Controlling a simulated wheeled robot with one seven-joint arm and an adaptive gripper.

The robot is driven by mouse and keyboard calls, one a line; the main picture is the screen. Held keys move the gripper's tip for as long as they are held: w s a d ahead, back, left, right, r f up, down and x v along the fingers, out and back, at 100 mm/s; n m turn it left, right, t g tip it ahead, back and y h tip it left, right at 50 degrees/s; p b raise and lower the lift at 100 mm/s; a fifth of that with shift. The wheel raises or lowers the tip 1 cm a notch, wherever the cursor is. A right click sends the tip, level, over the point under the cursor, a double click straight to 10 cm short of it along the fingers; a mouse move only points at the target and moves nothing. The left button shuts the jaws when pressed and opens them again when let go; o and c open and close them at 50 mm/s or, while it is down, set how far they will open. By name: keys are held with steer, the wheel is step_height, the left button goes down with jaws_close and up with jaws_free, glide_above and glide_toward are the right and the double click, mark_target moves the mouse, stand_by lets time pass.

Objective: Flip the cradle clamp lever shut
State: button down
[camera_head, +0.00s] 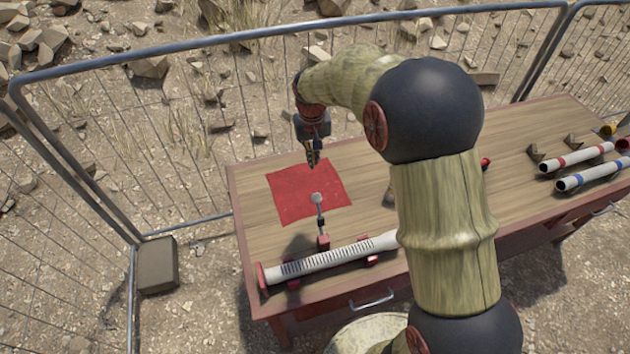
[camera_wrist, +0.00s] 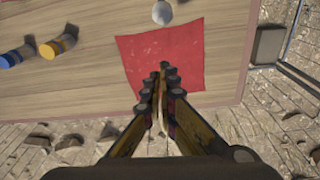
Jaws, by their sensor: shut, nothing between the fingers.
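The cradle clamp lever (camera_head: 320,215) is a thin rod with a pale round knob. It rises from a small red clamp block (camera_head: 323,241) beside a white slotted pipe (camera_head: 330,258), which rests on red cradle supports. The knob end points away from the pipe, toward the red cloth. My gripper (camera_head: 313,160) is shut and empty, pointing down above the far part of the cloth, beyond the knob and apart from it. In the wrist view the shut fingertips (camera_wrist: 164,72) show over the cloth, with the pale knob (camera_wrist: 162,13) at the top edge.
The red cloth (camera_head: 290,190) lies flat on the wooden table (camera_head: 255,235). Tubes with red bands (camera_head: 577,158) and blue bands (camera_head: 592,176) lie at the right. A metal fence (camera_head: 200,140) stands behind the table. My arm hides part of the tabletop and the pipe's right end.

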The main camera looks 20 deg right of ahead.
stand_by(0.4)
step_height(320, 180, down, 10)
steer(key=w+b, duration=0.1)
steer(key=s, duration=0.1)
steer(key=s+r, duration=0.1)
steer(key=s, duration=0.1)
steer(key=shift+s, duration=0.3)
steer(key=shift+s, duration=0.1)
stand_by(0.4)
